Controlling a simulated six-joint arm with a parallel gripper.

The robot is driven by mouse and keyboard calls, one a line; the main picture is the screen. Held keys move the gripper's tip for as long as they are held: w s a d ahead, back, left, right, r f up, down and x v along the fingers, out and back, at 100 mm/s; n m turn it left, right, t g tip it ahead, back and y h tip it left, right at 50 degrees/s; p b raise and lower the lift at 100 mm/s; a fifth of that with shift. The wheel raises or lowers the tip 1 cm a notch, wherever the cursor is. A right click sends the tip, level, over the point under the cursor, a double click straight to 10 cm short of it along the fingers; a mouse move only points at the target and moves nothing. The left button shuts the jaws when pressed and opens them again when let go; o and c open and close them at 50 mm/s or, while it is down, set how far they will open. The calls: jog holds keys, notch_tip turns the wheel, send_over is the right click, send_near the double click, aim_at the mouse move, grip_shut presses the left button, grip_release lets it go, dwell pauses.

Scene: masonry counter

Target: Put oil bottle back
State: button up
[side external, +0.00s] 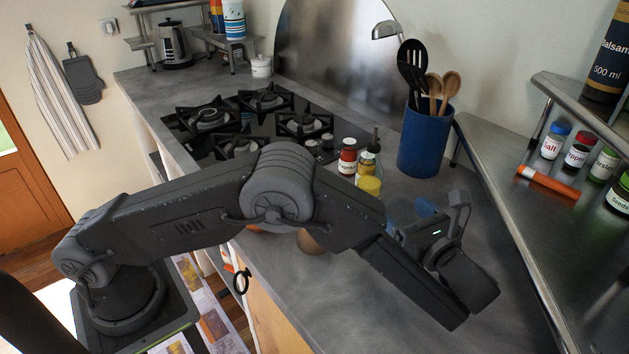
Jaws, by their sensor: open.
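A small bottle with a dark pouring spout (374,148) stands on the counter behind my arm and looks like the oil bottle. Its lower part is hidden by a yellow-capped container (369,186) in front. My gripper (412,209) is at the end of the arm, to the right of these bottles and in front of the blue utensil pot. It is open, with blue parts showing near its tips. The wrist and forearm hide much of it, and I see nothing held.
A red-capped jar (347,157) stands close left of the bottle. A blue utensil pot (426,140) is behind. A metal shelf (545,225) at right carries spice jars, an orange tube (548,183) and a dark balsamic bottle (608,60). The gas hob (215,135) lies left.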

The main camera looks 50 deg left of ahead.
jog(key=w+a+r+m+t+h, duration=0.4)
jog(key=w+r+m+t+h, duration=0.45)
jog(key=r, duration=0.45)
jog(key=s+a+r+m+t+h, duration=0.1)
jog(key=s+r+m+t+h, duration=0.1)
jog(key=r+m+h, duration=0.6)
jog(key=s+r+m+t+h, duration=0.1)
jog(key=s+r+m, duration=0.25)
jog(key=m, duration=0.95)
jog(key=s+a+f+m+g, duration=0.3)
jog(key=s+f+m, duration=0.1)
jog(key=s+m, duration=0.3)
jog(key=s+a+f+m+g, duration=0.3)
jog(key=s+m, duration=0.4)
jog(key=s, duration=0.5)
jog(key=s+a+f+m+g, duration=0.4)
jog(key=s+m, duration=0.4)
jog(key=s, duration=0.2)
jog(key=shift+a+f, duration=0.25)
jog(key=shift+f, duration=0.45)
